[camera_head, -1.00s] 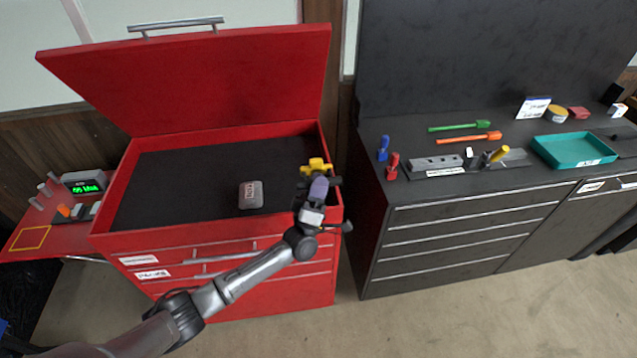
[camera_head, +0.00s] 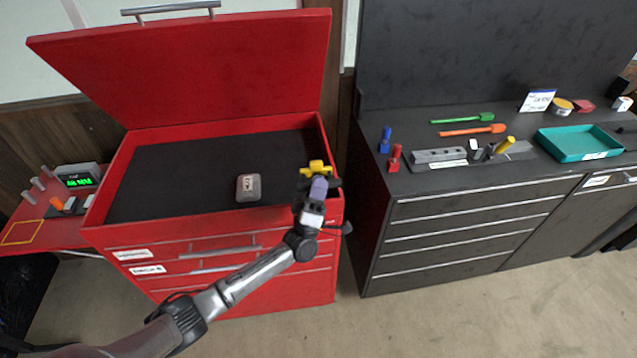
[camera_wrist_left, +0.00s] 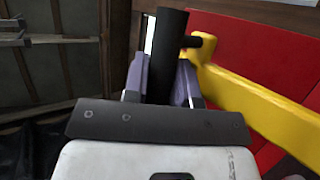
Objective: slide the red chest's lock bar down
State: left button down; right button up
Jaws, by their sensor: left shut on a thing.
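The red chest (camera_head: 120,218) stands at the left with its lid raised. Its yellow lock bar (camera_head: 316,168) is at the chest's right front corner. In the left wrist view the yellow bar (camera_wrist_left: 260,110) runs off to the right, and a black upright handle (camera_wrist_left: 167,50) is beside its end. My left gripper (camera_head: 318,186) is at the bar, its purple fingers (camera_wrist_left: 160,82) shut around the black handle. The handle's lower part is hidden by the gripper body. My right gripper is in neither view.
A small grey box (camera_head: 248,187) sits on the chest's black top. A dark cabinet (camera_head: 470,235) stands close on the right, with a teal tray (camera_head: 578,144) and tools on it. A red side shelf (camera_head: 30,220) holds a green-lit display (camera_head: 78,180).

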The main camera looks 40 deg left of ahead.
pick_arm(q)
notch_tip(320, 180, down, 19)
jog(key=b, duration=1.4)
jog(key=shift+f, duration=0.1)
jog(key=c, duration=1.2)
grip_release()
jog(key=v, duration=1.3)
jog(key=shift+s+f, duration=0.25)
jog(key=shift+s, duration=0.05)
